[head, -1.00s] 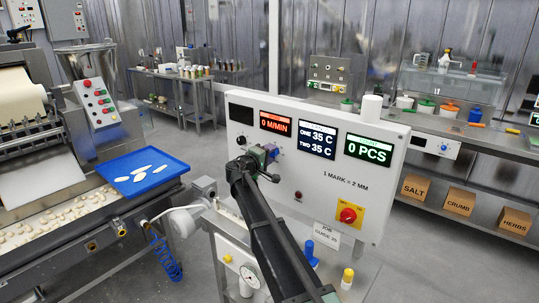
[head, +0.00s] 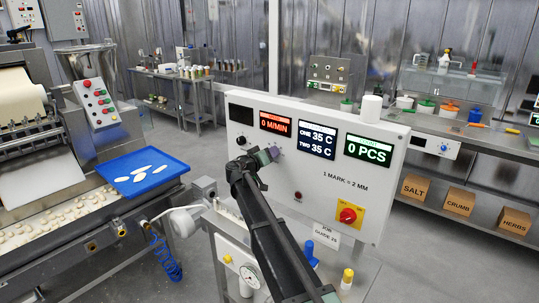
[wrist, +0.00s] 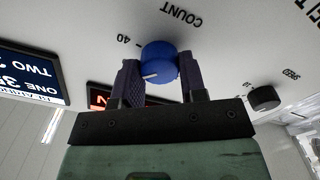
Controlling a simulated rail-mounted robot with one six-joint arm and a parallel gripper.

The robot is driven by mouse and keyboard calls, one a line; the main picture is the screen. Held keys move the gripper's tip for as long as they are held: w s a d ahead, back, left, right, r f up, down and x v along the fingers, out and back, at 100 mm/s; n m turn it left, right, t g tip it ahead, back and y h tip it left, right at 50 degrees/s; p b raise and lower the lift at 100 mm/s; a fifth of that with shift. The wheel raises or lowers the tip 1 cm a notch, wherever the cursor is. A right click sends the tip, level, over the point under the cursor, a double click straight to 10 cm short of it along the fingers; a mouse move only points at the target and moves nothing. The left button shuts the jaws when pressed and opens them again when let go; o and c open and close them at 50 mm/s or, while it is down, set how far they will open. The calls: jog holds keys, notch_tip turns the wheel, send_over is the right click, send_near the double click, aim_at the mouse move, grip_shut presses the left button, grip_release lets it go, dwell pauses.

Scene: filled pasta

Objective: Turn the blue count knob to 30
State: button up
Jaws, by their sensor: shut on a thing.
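The blue count knob (wrist: 159,60) is on the white panel under the printed word COUNT (wrist: 182,15), seen in the wrist view. A short white pointer line shows on the knob's near lower-left face. A 40 mark (wrist: 123,40) is printed just to its upper left; I cannot read a 30 mark. My gripper (wrist: 161,70) has one dark finger on each side of the knob and is shut on it. In the head view my gripper (head: 266,156) is at the panel's left part and hides the knob.
The white panel (head: 330,205) carries lit displays, including 0 PCS (head: 367,151), and a red switch on a yellow plate (head: 348,215). A black knob (wrist: 264,97) is close to the right finger in the wrist view. A blue tray (head: 160,181) lies at the left.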

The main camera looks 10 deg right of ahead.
jog(key=shift+m, duration=0.4)
jog(key=o, duration=0.9)
jog(key=v, duration=1.1)
